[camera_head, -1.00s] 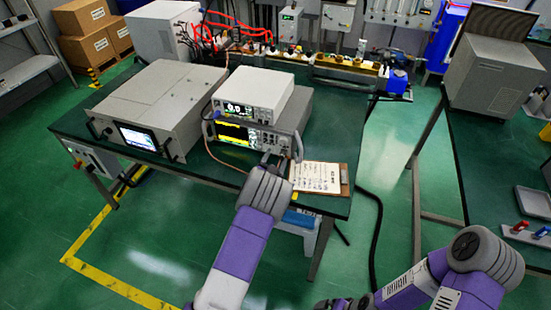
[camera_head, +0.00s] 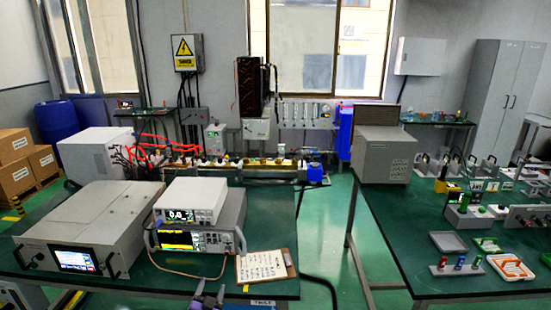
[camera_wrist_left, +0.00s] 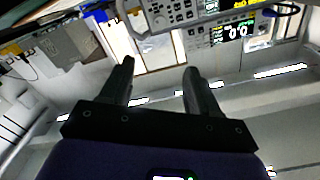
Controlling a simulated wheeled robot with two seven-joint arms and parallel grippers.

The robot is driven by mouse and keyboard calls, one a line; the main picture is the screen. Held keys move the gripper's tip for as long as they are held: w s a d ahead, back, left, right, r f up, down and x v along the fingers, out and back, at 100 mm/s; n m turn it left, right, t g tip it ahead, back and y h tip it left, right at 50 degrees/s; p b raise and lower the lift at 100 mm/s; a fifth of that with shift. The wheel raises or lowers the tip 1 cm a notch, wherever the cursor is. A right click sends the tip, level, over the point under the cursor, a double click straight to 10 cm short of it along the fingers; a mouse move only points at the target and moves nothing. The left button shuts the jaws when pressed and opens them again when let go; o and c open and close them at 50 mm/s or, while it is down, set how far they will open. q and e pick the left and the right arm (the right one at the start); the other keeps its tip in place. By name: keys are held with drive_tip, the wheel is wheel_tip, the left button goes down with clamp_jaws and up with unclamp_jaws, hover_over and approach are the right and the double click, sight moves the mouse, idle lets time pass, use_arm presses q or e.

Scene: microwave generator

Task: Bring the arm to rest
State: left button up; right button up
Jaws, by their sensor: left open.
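My left gripper (camera_head: 207,295) shows only in part at the bottom edge of the head view, low in front of the green table. In the left wrist view its two dark fingers (camera_wrist_left: 158,68) are apart with nothing between them. That view is upside down, with an instrument front panel (camera_wrist_left: 185,10) and a lit display (camera_wrist_left: 233,30) at its top. My right gripper is not in view.
The left table holds a large grey unit (camera_head: 90,225), two stacked instruments (camera_head: 192,200) and a clipboard (camera_head: 265,265). The right table (camera_head: 405,235) carries a grey box (camera_head: 383,153) and several small parts. A gap of floor lies between the tables.

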use_arm(q)
drive_tip(key=s+f+n+g+y, duration=0.1)
drive_tip(key=s+f+n+g, duration=0.65)
drive_tip(key=s+f, duration=0.95)
drive_tip(key=s+d+f+g+h, duration=0.2)
drive_tip(key=s+d+g, duration=0.3)
drive_tip(key=s, duration=0.6)
drive_tip(key=s+d+f+g+h, duration=0.2)
drive_tip(key=s+d+g, duration=0.3)
drive_tip(key=s, duration=0.6)
drive_tip(key=shift+d+n+h, duration=0.3)
drive_tip(key=shift+d+n, duration=0.15)
drive_tip(key=shift+d, duration=0.35)
